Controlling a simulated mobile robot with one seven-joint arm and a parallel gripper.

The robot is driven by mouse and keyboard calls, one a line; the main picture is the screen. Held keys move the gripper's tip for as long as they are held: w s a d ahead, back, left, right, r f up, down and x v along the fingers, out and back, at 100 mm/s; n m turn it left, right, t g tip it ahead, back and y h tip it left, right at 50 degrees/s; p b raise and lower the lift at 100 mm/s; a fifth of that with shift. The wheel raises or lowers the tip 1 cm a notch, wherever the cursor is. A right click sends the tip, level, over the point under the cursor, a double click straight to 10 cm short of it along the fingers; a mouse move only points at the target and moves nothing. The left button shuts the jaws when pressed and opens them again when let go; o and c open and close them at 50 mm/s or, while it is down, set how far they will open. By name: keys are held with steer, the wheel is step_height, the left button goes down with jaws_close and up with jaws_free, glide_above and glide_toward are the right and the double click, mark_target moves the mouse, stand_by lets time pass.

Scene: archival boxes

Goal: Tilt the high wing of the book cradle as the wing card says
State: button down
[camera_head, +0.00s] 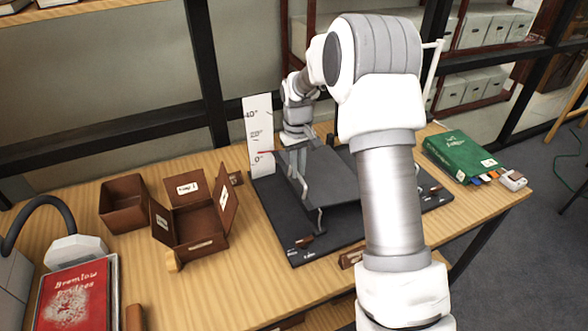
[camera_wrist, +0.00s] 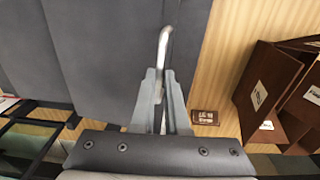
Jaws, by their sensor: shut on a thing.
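The book cradle (camera_head: 275,215) is a dark grey base on the wooden table with grey wing panels. The left wing (camera_head: 335,180) appears slightly tilted. A white scale board (camera_head: 257,180) stands behind it with marks for 0°, 20° and 40°. A red pointer (camera_head: 267,153) lies slightly above the 0° mark.
An open brown box (camera_head: 200,228) with raised flaps and a plain brown box (camera_head: 123,203) stand left of the cradle. A red book (camera_head: 75,295) lies front left. A green book (camera_head: 460,155) lies right. My arm hides part of the cradle.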

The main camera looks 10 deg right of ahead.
steer(key=w+d+r+y+p, duration=0.1)
steer(key=d+r+y+p, duration=0.3)
steer(key=d+r+p, duration=0.2)
steer(key=shift+w+d+r+g, duration=0.25)
steer(key=shift+d+r+g, duration=0.15)
steer(key=shift+d+r, duration=0.7)
steer(key=shift+a+r, duration=0.1)
steer(key=c, duration=0.9)
jaws_free()
steer(key=v, duration=1.7)
steer(key=shift+d+r, duration=0.2)
steer(key=shift+d, duration=0.05)
